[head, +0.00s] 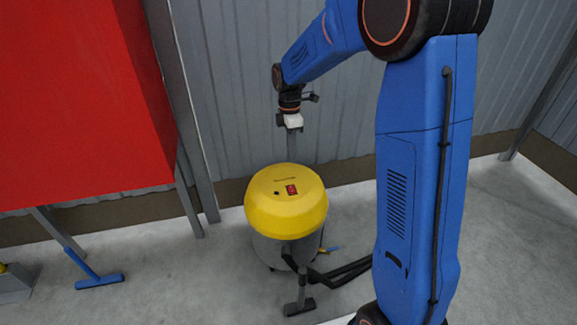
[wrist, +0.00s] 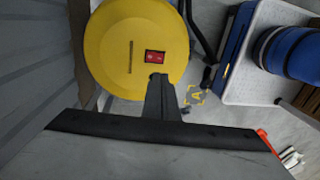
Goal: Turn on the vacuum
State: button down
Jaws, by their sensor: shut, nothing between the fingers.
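The vacuum has a round yellow lid (head: 286,212) on a grey drum (head: 268,249) and stands upright on the floor. A red switch (head: 291,189) sits on top of the lid. The wrist view shows the lid (wrist: 110,60) from above with the red switch (wrist: 155,57) right of its middle. My gripper (head: 290,158) points down over the far part of the lid, its fingers together and empty. In the wrist view my gripper (wrist: 157,80) has its tips just below the switch in the picture. The gap between tips and lid cannot be told.
A black hose (head: 345,272) and a floor nozzle (head: 299,306) lie at the vacuum's front and right. A red panel (head: 85,95) on legs fills the left. A blue-headed tool (head: 97,281) rests below it. A grey corrugated wall (head: 235,90) stands behind.

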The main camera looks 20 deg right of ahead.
aim_at(292, 189)
jog(key=shift+s, duration=0.15)
jog(key=shift+f, duration=0.1)
jog(key=f, duration=0.4)
jog(key=s+f, duration=0.1)
jog(key=f, duration=0.8)
jog(key=shift+s+f, duration=0.35)
jog(key=shift+s+f, duration=0.1)
jog(key=shift+f, duration=0.1)
jog(key=shift+w+r, duration=0.2)
jog(key=shift+w, duration=0.55)
